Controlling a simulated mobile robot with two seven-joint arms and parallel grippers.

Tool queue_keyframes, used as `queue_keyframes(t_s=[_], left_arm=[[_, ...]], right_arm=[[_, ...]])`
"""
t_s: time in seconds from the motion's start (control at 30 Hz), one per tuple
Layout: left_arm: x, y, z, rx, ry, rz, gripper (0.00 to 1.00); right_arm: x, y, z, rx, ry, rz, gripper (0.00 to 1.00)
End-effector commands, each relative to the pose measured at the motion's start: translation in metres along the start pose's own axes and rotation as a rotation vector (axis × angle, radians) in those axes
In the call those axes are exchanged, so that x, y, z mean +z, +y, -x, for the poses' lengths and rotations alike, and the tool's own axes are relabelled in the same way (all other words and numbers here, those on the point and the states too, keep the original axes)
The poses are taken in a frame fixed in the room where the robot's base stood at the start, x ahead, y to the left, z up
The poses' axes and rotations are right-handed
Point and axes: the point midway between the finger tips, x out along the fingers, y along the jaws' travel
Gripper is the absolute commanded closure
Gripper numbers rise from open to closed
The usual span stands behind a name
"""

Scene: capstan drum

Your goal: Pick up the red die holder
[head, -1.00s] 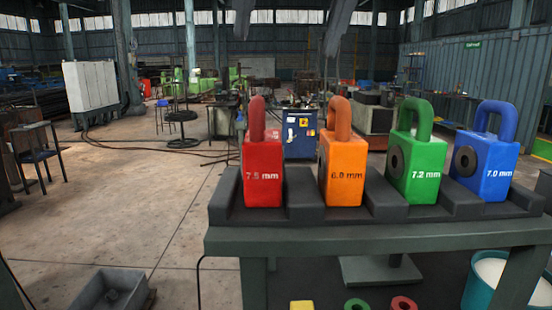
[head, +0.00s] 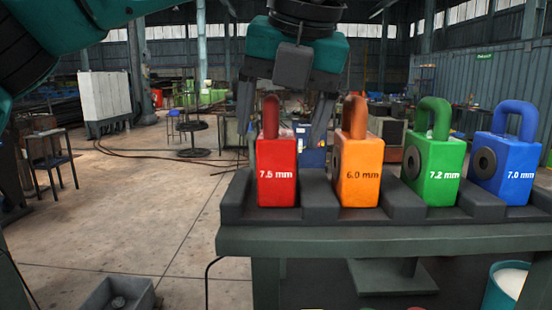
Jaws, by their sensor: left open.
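The red die holder (head: 277,172) is a red block marked about "7.5 mm" with a looped red handle on top. It stands upright in the leftmost slot of the dark rack (head: 400,215). My left gripper (head: 281,135) points down from above, open and empty. Its two dark fingers are apart, one on each side of the red handle in the picture. I cannot tell the exact depth between fingers and handle, and no contact is visible. My right gripper is not in view.
An orange holder (head: 358,172) stands just right of the red one, then a green holder (head: 434,172) and a blue holder (head: 506,170) in the same rack. A grey bin (head: 118,296) is on the floor at lower left.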

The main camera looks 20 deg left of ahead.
Motion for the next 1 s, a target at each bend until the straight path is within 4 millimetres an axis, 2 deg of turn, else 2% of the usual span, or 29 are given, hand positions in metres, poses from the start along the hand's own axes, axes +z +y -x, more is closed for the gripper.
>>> queue_keyframes(t_s=[0.13, 0.83, 1.0], left_arm=[[0.0001, 0.0000, -0.0001, 0.000, 0.000, 0.001, 0.20], [-0.0001, 0.0003, -0.0001, 0.003, 0.001, 0.000, 0.87], [0.0006, 0.0011, 0.0015, 0.002, -0.002, 0.002, 0.90]], right_arm=[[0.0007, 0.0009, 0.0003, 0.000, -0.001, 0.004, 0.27], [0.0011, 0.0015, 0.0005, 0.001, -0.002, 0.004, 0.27], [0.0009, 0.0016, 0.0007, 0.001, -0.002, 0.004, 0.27]])
